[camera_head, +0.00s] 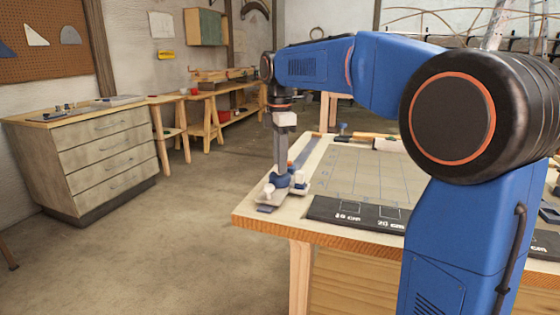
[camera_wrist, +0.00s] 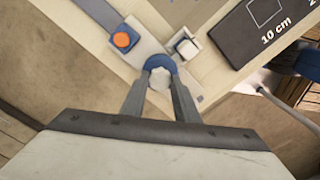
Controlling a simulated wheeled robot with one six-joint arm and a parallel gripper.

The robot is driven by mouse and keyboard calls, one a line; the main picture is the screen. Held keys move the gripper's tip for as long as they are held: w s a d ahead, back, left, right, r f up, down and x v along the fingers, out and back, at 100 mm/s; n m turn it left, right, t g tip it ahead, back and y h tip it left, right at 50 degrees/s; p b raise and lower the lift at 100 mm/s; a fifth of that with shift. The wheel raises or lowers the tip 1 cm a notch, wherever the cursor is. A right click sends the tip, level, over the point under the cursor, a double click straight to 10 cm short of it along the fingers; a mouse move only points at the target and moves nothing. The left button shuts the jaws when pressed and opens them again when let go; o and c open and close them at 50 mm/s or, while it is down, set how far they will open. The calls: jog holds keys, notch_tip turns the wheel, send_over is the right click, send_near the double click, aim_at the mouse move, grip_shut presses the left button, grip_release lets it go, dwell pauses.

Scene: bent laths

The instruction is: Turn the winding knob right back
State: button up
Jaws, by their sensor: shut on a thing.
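The winding knob is a blue round knob with a pale centre (camera_wrist: 160,77), between my gripper's fingertips in the wrist view. It also shows as a blue shape below my gripper in the head view (camera_head: 280,181). My gripper (camera_wrist: 157,92) is shut on the knob, with one dark finger on each side of it. In the head view my gripper (camera_head: 281,165) points straight down at the table corner. The knob sits on a pale fitting, beside an orange button with a blue rim (camera_wrist: 123,40) and a small white block (camera_wrist: 187,47).
The fitting stands at the near left corner of a wooden table (camera_head: 330,233). A dark board marked in cm (camera_head: 355,213) and a gridded mat (camera_head: 365,175) lie to its right. A drawer cabinet (camera_head: 95,160) stands at the left wall. Open floor lies left of the table.

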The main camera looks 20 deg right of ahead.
jog(key=o, duration=1.1)
jog(key=shift+c, duration=0.2)
jog(key=shift+r, duration=0.1)
notch_tip(320, 180, up, 17)
jog(key=shift+r, duration=0.15)
jog(key=shift+s, duration=0.1)
